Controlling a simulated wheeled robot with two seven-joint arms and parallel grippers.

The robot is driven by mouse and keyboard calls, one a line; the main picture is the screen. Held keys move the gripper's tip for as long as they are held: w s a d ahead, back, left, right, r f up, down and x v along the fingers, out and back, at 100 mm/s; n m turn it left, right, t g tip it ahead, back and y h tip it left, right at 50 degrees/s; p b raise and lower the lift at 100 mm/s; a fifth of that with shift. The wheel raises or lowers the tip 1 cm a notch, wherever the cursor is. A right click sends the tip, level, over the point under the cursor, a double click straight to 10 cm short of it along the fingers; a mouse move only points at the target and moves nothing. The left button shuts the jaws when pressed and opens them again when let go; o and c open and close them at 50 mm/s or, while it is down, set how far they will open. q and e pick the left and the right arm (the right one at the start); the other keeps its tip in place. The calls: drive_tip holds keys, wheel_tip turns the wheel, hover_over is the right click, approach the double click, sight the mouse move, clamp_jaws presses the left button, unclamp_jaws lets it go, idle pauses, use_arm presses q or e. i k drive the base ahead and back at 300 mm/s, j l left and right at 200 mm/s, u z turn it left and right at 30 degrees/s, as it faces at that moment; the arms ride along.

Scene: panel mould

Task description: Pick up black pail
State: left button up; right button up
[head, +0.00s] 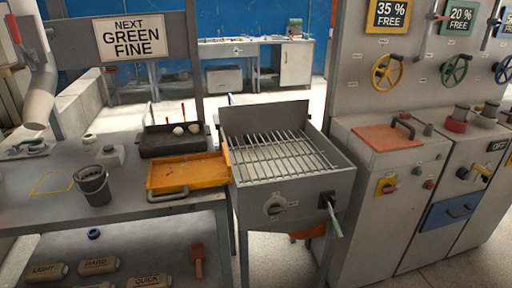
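The black pail (94,186) stands upright on the grey workbench (125,210) at the left of the head view. It is a dark bucket with an open top, and its thin handle lies toward its rim. A yellow outlined square (53,183) is marked on the bench just left of the pail. Neither of my grippers shows in this view, so nothing is seen touching the pail.
An orange tray (188,171) and a black tray (171,139) with pale lumps sit right of the pail. A small grey block (111,157) stands just behind it. A grated metal stand (280,155) and control cabinets (390,190) fill the right. Bench front is clear.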

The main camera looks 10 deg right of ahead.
sight(94, 187)
drive_tip(key=i+l+u, duration=0.15)
drive_tip(key=i, duration=0.85)
